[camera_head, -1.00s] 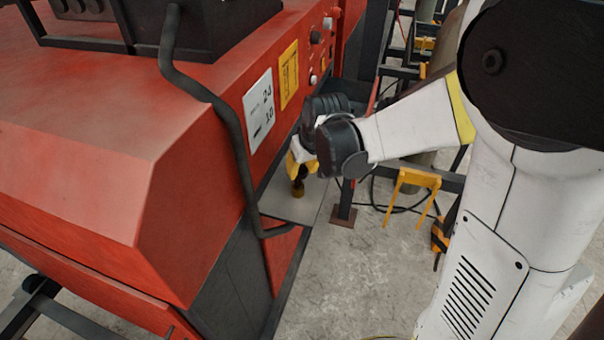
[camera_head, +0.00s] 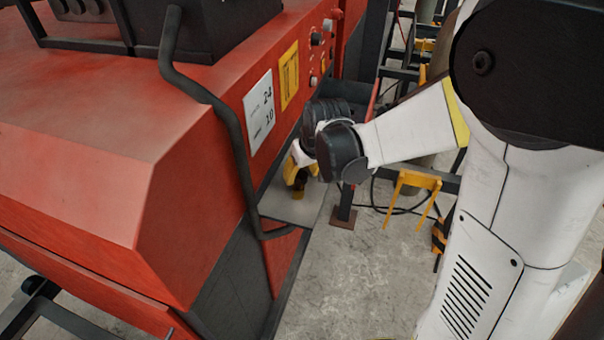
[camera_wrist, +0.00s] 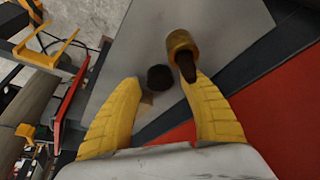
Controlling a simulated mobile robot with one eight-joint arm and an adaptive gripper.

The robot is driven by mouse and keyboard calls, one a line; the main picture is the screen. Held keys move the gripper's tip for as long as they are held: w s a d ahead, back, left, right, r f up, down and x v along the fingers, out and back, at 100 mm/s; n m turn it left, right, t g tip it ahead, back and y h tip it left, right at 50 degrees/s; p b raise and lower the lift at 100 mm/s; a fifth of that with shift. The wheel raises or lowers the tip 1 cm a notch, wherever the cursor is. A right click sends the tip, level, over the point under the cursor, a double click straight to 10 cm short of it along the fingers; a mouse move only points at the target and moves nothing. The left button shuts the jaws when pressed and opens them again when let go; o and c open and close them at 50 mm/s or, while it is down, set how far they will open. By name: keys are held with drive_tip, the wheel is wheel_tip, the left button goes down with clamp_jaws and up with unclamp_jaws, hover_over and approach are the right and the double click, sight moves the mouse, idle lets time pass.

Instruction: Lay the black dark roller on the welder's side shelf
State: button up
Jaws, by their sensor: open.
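The welder's side shelf is a flat grey plate (camera_head: 290,208) low beside the red welder (camera_head: 100,170); it fills much of the wrist view (camera_wrist: 130,45). A dark round piece (camera_wrist: 159,77), which looks like the black roller seen end-on, is between my finger tips over the plate. I cannot tell whether it touches the plate. My gripper (camera_wrist: 163,84) is open, its yellow fingers apart on either side of the dark piece. In the head view my gripper (camera_head: 299,172) is low over the shelf, partly hidden by my wrist.
A brass-coloured cylinder with a dark stem (camera_wrist: 181,42) is at my right fingertip; I cannot tell whether they touch. The welder's black bent handle (camera_head: 225,115) stands out left of the shelf. A yellow stand (camera_head: 413,182) and cables are to the right. Concrete floor in front is open.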

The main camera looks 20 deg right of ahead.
drive_tip(key=a+p+v, duration=0.1)
drive_tip(key=p+v, duration=0.1)
drive_tip(key=v, duration=0.9)
drive_tip(key=s+r+m+t, duration=0.1)
drive_tip(key=s+r+t, duration=0.1)
drive_tip(key=s, duration=1.3)
drive_tip(key=shift+s+d+r+m+t+h, duration=0.3)
drive_tip(key=shift+s+r+m+t, duration=0.1)
drive_tip(key=shift+r, duration=0.2)
drive_tip(key=shift+d, duration=0.1)
